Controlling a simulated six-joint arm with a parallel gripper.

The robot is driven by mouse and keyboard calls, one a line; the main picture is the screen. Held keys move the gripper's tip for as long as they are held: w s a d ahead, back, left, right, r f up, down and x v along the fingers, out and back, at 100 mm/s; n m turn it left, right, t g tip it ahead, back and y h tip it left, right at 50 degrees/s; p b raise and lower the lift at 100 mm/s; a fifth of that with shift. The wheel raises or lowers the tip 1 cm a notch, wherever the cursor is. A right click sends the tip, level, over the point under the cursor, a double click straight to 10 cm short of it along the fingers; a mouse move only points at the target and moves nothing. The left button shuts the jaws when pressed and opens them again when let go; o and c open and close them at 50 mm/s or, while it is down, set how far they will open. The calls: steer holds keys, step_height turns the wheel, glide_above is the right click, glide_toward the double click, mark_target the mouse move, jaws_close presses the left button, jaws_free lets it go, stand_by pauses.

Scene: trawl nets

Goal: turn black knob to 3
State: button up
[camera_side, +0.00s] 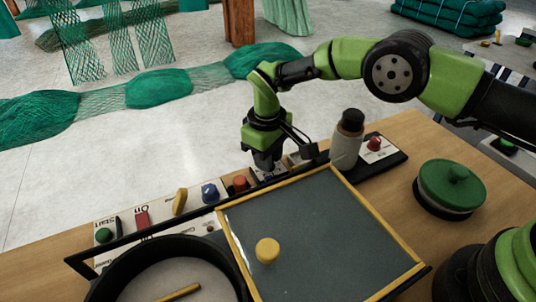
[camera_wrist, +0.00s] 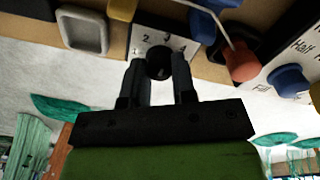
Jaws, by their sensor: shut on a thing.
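In the wrist view the black knob (camera_wrist: 159,62) sits on a white dial plate (camera_wrist: 146,39), with the numbers 2, 3 and 4 showing beyond it. My gripper (camera_wrist: 160,72) is shut on the black knob, one finger on each side. I cannot make out which number the knob points to. In the side view my gripper (camera_side: 266,163) points down at the panel behind the framed board, and it hides the knob.
A red knob (camera_wrist: 241,66) and a blue knob (camera_wrist: 290,82) are close by. In the side view a grey bottle (camera_side: 346,146) stands right of my gripper. A framed board (camera_side: 315,225) with a yellow knob (camera_side: 267,250) and a green-lidded pot (camera_side: 448,188) are nearer.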

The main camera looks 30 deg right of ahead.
stand_by(0.3)
steer(key=o, duration=0.9)
steer(key=shift+o, duration=0.2)
step_height(320, 180, up, 10)
steer(key=shift+a, duration=0.1)
